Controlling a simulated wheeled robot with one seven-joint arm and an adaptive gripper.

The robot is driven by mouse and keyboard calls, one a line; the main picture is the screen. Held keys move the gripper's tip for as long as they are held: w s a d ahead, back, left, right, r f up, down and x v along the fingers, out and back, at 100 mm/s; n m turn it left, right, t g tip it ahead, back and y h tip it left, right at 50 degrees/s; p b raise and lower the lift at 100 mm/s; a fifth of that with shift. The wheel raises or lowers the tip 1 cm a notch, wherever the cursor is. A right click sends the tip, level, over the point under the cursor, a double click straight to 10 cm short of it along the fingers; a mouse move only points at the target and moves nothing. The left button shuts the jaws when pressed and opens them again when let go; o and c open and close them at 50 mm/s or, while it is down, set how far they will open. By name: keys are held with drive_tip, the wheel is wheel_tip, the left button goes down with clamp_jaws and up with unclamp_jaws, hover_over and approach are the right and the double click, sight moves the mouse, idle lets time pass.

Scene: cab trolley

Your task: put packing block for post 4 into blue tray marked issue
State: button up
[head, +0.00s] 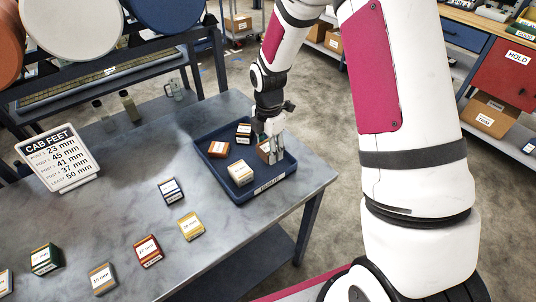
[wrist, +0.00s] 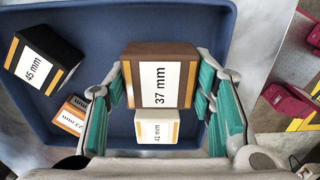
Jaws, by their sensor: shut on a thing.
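The packing block marked 37 mm (wrist: 160,76) is brown with a white label and orange stripes. The card headed CAB FEET (head: 58,158) appears to give 37 mm for post 4. My gripper (wrist: 163,88) is shut on this block, with a green-padded finger on each side. In the head view the held block (head: 263,151) is inside the outline of the blue tray (head: 237,191), near its right side. I cannot tell whether it touches the tray floor. The tray's front label is too small to read surely.
The tray also holds a black 45 mm block (wrist: 43,58), an orange-brown block (head: 218,149) and a cream 41 mm block (wrist: 157,126), close to the held one. Several blocks, including a yellow one (head: 190,226) and a navy one (head: 172,190), lie on the grey table (head: 120,205).

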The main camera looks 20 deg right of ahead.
drive_tip(key=shift+w+f, duration=0.2)
drive_tip(key=shift+f, duration=1.55)
drive_tip(key=shift+f, duration=0.15)
drive_tip(key=o, duration=1.2)
